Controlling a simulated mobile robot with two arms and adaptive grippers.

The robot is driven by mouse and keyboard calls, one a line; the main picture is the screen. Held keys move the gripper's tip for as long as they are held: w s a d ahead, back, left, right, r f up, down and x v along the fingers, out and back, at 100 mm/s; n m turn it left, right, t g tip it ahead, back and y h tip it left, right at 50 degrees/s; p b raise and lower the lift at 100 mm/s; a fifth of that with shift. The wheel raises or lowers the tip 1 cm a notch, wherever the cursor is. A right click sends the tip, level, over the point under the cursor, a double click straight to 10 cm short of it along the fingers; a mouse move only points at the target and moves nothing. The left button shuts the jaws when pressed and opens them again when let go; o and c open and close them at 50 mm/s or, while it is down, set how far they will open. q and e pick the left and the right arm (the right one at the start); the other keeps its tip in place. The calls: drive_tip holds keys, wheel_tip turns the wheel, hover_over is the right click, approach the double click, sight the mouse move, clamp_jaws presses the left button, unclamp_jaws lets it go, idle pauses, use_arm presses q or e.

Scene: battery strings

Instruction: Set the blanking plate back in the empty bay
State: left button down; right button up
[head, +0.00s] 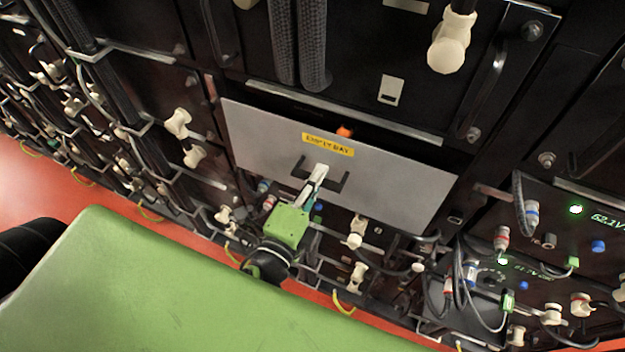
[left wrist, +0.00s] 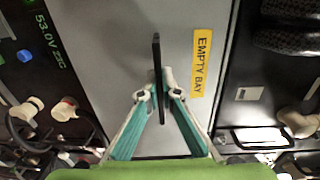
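The blanking plate (head: 390,190) is a flat grey panel with a yellow EMPTY BAY label (head: 328,145) and a dark bar handle. It stands in front of the rack's middle bay, with a dark gap (head: 400,145) between its upper edge and the rail above. My left gripper (head: 317,174) is at the handle. In the left wrist view the plate (left wrist: 110,40) fills the middle, and the fingertips (left wrist: 157,88) close in on both sides of the handle bar (left wrist: 157,55). Whether the plate's back touches the bay is hidden. My right gripper is not in view.
An orange piece (head: 344,131) shows just above the plate's upper edge. Thick braided cables (head: 312,45) hang above. Cream connectors (head: 178,123) stick out on the left. Below and right are cables, more connectors and a lit module (head: 575,209). Red floor (head: 25,190) shows at left.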

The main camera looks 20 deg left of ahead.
sight(326, 162)
use_arm(q)
drive_tip(key=w, duration=0.1)
drive_tip(key=w+p, duration=0.1)
drive_tip(key=w, duration=0.2)
drive_tip(key=shift+d+r, duration=0.1)
drive_tip(key=shift+r, duration=0.15)
drive_tip(key=shift+w+f, duration=0.1)
drive_tip(key=shift+w, duration=1.45)
drive_tip(key=shift+w+f, duration=0.1)
drive_tip(key=shift+f, duration=0.2)
drive_tip(key=shift+f+b, duration=0.3)
drive_tip(key=shift+f, duration=0.2)
drive_tip(key=shift+r, duration=0.1)
drive_tip(key=c, duration=2.2)
unclamp_jaws()
